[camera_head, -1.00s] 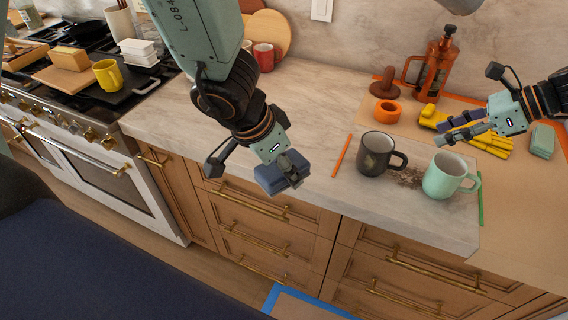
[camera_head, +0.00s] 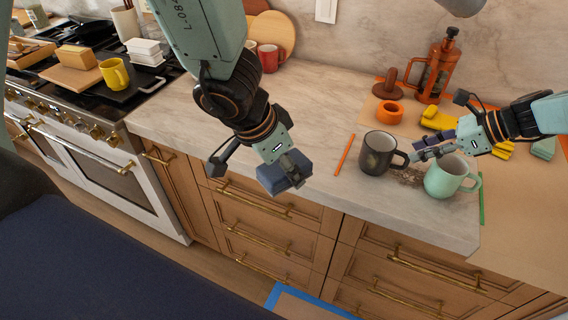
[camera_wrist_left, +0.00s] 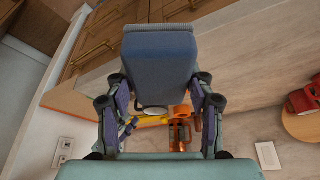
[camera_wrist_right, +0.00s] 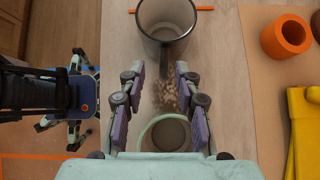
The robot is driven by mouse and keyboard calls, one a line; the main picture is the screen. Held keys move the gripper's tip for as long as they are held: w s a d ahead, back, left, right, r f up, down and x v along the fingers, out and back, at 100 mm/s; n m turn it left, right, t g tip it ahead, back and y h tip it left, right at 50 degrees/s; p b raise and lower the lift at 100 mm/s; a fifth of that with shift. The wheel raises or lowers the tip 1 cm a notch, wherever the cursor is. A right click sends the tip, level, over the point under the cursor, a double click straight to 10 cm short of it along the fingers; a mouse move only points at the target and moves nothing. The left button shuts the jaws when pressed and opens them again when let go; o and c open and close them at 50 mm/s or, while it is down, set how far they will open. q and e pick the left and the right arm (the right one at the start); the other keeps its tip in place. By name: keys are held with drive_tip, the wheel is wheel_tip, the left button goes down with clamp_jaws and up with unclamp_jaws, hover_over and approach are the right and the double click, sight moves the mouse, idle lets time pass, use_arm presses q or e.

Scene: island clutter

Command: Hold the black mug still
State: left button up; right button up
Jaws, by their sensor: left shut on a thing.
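The black mug (camera_head: 374,157) stands upright on the counter in the head view, its handle pointing right. In the right wrist view the mug (camera_wrist_right: 166,20) is at the top, with its handle between and just beyond my spread fingers. My right gripper (camera_head: 424,152) is open beside the handle; its fingers (camera_wrist_right: 160,78) look apart from it. My left gripper (camera_head: 286,168) is shut on a blue-grey block (camera_head: 287,177), held in front of the counter, left of the mug. The block (camera_wrist_left: 160,65) fills the space between the left fingers.
A mint mug (camera_head: 443,180) stands close under my right gripper. Brown crumbs (camera_wrist_right: 166,95) lie between the mugs. An orange stick (camera_head: 345,155) lies left of the black mug. An orange ring (camera_head: 388,112), yellow glove (camera_head: 437,118) and French press (camera_head: 437,72) stand behind.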

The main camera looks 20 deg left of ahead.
sight(405, 153)
drive_tip(key=a+f, duration=0.1)
drive_tip(key=w+a+f, duration=0.1)
drive_tip(key=shift+f, duration=0.35)
drive_tip(key=shift+a+f, duration=0.1)
drive_tip(key=shift+a, duration=0.05)
drive_tip(key=shift+s+a, duration=0.1)
drive_tip(key=shift+s, duration=0.25)
drive_tip(key=shift+w+f, duration=0.1)
drive_tip(key=shift+w, duration=0.25)
drive_tip(key=c, duration=0.4)
drive_tip(key=shift+s, duration=0.1)
drive_tip(key=shift+c, duration=1.3)
drive_tip(key=shift+s+r, duration=0.2)
drive_tip(key=shift+r, duration=0.05)
drive_tip(key=shift+o, duration=0.3)
drive_tip(key=shift+w, duration=0.1)
drive_tip(key=shift+w+f, duration=0.15)
clamp_jaws()
